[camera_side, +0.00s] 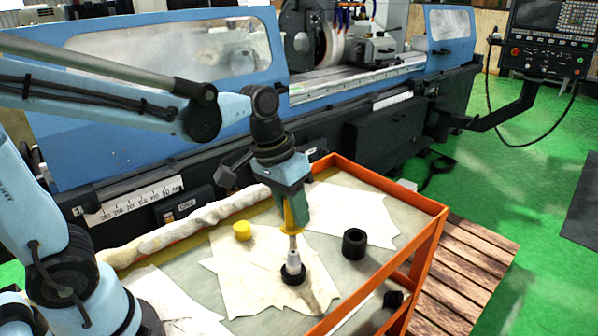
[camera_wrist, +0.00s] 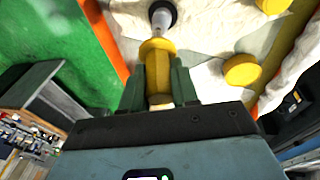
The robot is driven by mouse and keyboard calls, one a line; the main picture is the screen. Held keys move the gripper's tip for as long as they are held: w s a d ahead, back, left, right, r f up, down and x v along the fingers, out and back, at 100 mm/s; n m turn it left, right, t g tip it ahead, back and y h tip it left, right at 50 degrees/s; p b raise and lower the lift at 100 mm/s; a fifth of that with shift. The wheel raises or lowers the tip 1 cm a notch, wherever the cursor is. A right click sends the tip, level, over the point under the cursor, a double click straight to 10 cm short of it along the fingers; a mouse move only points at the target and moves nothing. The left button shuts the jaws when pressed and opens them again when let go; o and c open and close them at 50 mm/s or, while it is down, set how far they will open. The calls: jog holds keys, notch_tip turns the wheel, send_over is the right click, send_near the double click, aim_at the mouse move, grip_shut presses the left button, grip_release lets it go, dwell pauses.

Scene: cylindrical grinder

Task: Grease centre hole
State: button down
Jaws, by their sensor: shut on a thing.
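My gripper (camera_side: 293,205) points down over the cart top and is shut on a yellow-handled tool (camera_side: 293,218). In the wrist view the yellow handle (camera_wrist: 157,60) sits between the two dark green fingers (camera_wrist: 160,85). Below the handle, a narrow shaft meets a pale grey cylindrical piece (camera_side: 293,259) that stands in a black round base (camera_side: 291,278) on white paper. The grey piece also shows at the top of the wrist view (camera_wrist: 162,14). I cannot tell whether the grey piece belongs to the tool or is separate. No centre hole is visible.
A black hollow cylinder (camera_side: 354,243) stands to the right, and a yellow round piece (camera_side: 242,230) lies to the left. The orange-framed cart (camera_side: 428,240) has a raised rim. Bundled cloth (camera_side: 190,226) lies along its back edge. The blue grinder (camera_side: 110,140) stands behind.

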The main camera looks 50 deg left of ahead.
jog(key=shift+f, duration=0.45)
dwell(0.5)
jog(key=shift+d+r, duration=0.1)
jog(key=shift+d, duration=0.15)
jog(key=shift+a, duration=0.15)
jog(key=shift+a, duration=0.45)
jog(key=shift+d, duration=0.15)
jog(key=shift+d+f, duration=0.2)
jog(key=shift+d, duration=0.35)
jog(key=shift+a, duration=0.15)
jog(key=shift+a, duration=0.5)
jog(key=shift+d, duration=0.15)
